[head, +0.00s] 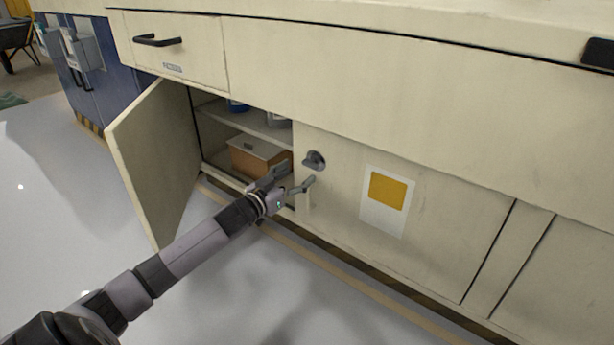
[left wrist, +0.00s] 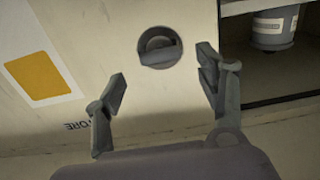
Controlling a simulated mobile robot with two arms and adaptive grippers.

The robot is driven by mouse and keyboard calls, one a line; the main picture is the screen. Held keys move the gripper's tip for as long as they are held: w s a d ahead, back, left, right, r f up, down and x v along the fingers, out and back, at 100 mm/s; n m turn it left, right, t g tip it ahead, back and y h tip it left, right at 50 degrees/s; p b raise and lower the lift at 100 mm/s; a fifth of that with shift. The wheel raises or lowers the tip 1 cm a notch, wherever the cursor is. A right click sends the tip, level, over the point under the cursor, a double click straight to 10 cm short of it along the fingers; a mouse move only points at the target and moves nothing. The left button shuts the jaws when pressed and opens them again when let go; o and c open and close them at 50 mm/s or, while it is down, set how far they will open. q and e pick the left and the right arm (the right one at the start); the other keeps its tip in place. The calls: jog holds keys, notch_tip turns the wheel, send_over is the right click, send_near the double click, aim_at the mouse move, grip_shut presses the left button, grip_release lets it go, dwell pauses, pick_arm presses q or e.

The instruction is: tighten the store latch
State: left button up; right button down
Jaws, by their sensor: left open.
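The store latch (head: 314,160) is a round grey knob with a raised bar, on the cream cabinet front just right of the open compartment. It also shows in the left wrist view (left wrist: 159,47), where its bar lies nearly level with a slight tilt. My left gripper (head: 296,177) is open and empty, just below and left of the latch in the head view. In the left wrist view its two fingers (left wrist: 163,75) spread on either side below the latch, apart from it. Dark "STORE" lettering (left wrist: 90,125) shows upside down on the panel. My right gripper is not in view.
A cream door (head: 155,155) stands open at the left. The open compartment holds a brown box (head: 250,158) and containers on a shelf (head: 262,128). A drawer with a black handle (head: 158,41) is above. A yellow-and-white label (head: 386,190) is right of the latch. The floor is clear.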

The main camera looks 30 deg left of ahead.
aim_at(309, 166)
pick_arm(q)
jog(key=shift+w+d+b, duration=0.2)
jog(key=shift+w+b, duration=0.85)
jog(key=shift+w, duration=1.5)
jog(key=shift+c, duration=0.4)
jog(key=c, duration=1.1)
